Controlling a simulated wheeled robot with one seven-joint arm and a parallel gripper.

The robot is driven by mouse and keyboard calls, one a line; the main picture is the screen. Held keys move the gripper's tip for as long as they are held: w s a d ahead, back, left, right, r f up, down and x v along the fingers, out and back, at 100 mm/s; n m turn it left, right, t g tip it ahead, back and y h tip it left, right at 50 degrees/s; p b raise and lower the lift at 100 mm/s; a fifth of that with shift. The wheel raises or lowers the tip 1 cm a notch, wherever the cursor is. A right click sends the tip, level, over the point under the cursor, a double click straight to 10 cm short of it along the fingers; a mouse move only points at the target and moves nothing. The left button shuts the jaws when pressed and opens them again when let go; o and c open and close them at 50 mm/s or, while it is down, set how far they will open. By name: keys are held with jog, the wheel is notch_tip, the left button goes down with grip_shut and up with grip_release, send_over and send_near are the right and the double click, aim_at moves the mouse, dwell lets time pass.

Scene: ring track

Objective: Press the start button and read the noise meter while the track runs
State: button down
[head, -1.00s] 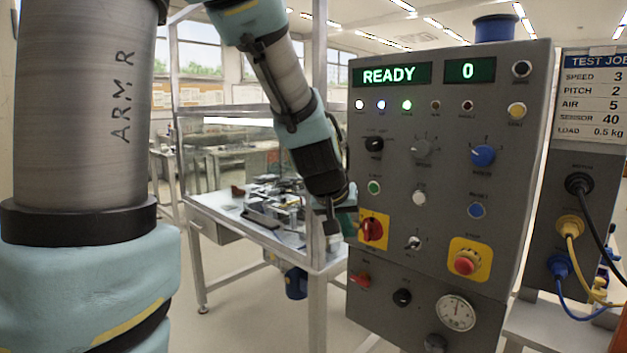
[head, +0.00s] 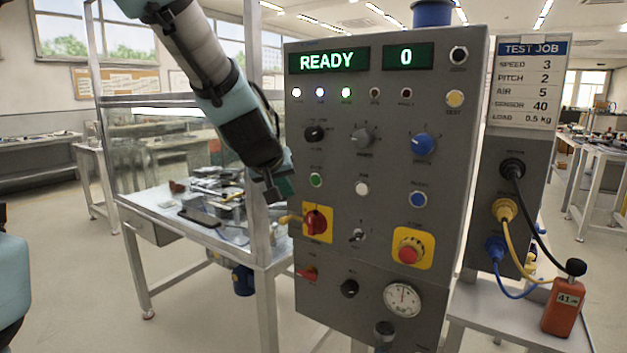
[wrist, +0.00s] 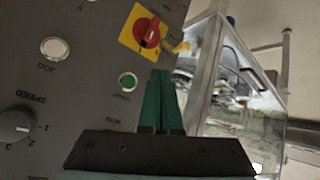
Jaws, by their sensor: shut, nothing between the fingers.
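The grey control panel (head: 375,240) shows READY on its green display (head: 328,60) and 0 on a second display (head: 407,56). A small green button (head: 316,180), its label blurred, is at the panel's left edge; it also shows in the wrist view (wrist: 127,80). My gripper (head: 285,186) is shut and empty, just left of that button; I cannot tell whether it touches the panel. In the wrist view its green fingers (wrist: 160,75) are together beside the button. The orange noise meter (head: 563,306) stands on a side shelf and reads 41. Track parts (head: 220,195) lie on the framed table.
A red rotary switch (head: 316,222) on a yellow plate sits below the green button. A red emergency stop (head: 408,251) is lower right. A metal frame post (head: 258,150) stands close beside my gripper. Cables (head: 530,240) hang at the right. A TEST JOB card (head: 528,85) is above.

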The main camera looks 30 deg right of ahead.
aim_at(316, 180)
jog(key=shift+w+d+p, duration=0.4)
jog(key=shift+w+d, duration=0.15)
jog(key=shift+d, duration=0.5)
jog(key=shift+w+d+p, duration=0.4)
jog(key=shift+w+d, duration=0.2)
jog(key=shift+d, duration=0.5)
jog(key=shift+w+d+p, duration=0.4)
jog(key=shift+w+d, duration=0.15)
jog(key=shift+d, duration=0.5)
jog(key=shift+w+d, duration=0.2)
jog(key=shift+d, duration=0.15)
